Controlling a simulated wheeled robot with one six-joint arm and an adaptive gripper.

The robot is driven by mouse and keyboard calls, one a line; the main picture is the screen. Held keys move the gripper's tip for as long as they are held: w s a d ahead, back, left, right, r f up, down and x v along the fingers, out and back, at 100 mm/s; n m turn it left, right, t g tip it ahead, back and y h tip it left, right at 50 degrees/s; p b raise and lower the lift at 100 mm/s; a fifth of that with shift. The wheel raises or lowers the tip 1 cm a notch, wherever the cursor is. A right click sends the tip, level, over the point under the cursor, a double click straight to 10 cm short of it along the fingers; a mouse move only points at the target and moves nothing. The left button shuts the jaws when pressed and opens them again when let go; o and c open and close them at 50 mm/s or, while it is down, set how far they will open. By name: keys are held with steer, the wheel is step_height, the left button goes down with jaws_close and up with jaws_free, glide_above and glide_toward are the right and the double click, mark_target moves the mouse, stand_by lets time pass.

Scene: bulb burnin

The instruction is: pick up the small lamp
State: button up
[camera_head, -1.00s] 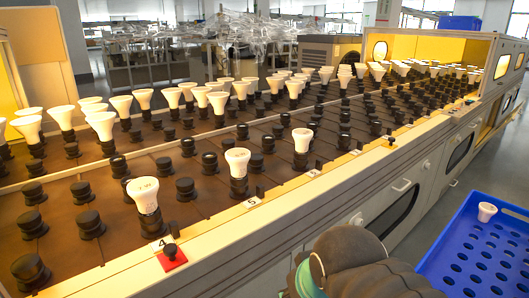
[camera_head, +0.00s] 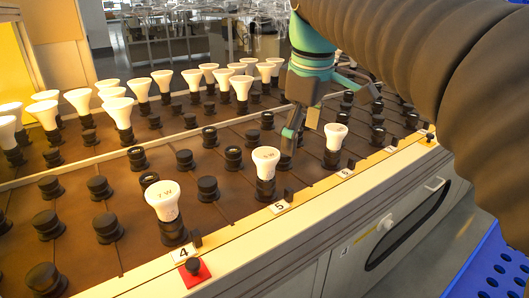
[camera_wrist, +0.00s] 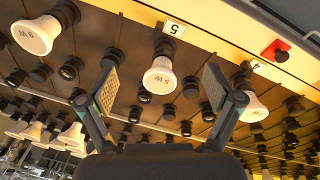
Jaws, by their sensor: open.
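Three white lamps stand upright in black sockets along the front row of the rack. The lamp by label 4 (camera_head: 163,200) is marked 7 W, and a lamp by label 5 (camera_head: 266,160) and one by label 6 (camera_head: 335,136) stand to its right. My gripper (camera_head: 302,128) is open and empty, above and just behind the lamps at 5 and 6. In the wrist view my gripper (camera_wrist: 161,88) has its fingers spread, with the lamp by label 5 (camera_wrist: 158,80), marked 5 W, between them in the picture. I cannot tell the depth between them.
Taller white lamps (camera_head: 241,88) stand in rows behind a rail, with several empty black sockets (camera_head: 106,227) around. A blue crate (camera_head: 492,262) is at the lower right.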

mark_target(266, 153)
steer(key=w+a+r+n+g+p, duration=0.1)
steer(key=w+a+r+n+g, duration=0.1)
steer(key=w+a+r+n, duration=0.45)
steer(key=shift+m, duration=0.25)
steer(key=f, duration=0.3)
steer(key=f+b, duration=0.1)
steer(key=f, duration=0.5)
steer(key=shift+s, duration=0.4)
steer(key=shift+d+f+b, duration=0.15)
steer(key=shift+f+b, duration=0.65)
steer(key=shift+f, duration=1.8)
steer(key=c, duration=1.3)
